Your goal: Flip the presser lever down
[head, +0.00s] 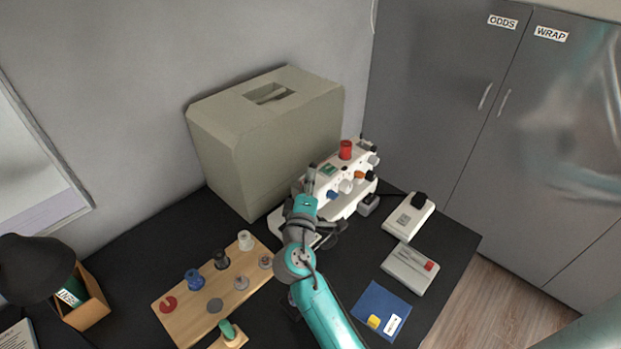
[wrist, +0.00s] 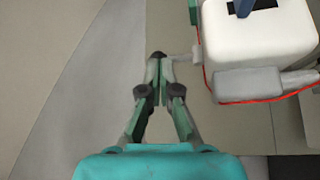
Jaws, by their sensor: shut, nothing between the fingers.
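The white sewing machine (head: 338,208) stands at the back of the black desk, in front of a large beige cover. In the wrist view its white head end (wrist: 255,50) fills the upper right. A small pale peg-like part (wrist: 182,60) sticks out from its left side. A grey bar (wrist: 248,84) edged in red sits on its near face. I cannot tell for sure which of these is the presser lever. My gripper (wrist: 157,57) is shut and empty, its tips just left of the pale part; contact is unclear. In the head view my gripper (head: 311,178) is at the machine's left end.
The beige cover (head: 270,135) stands close behind the machine. A wooden board (head: 178,320) with several spools lies left of my arm. A foot pedal (head: 409,216), a grey box (head: 410,268) and a blue packet (head: 381,310) lie to the right. Grey cabinets stand beyond.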

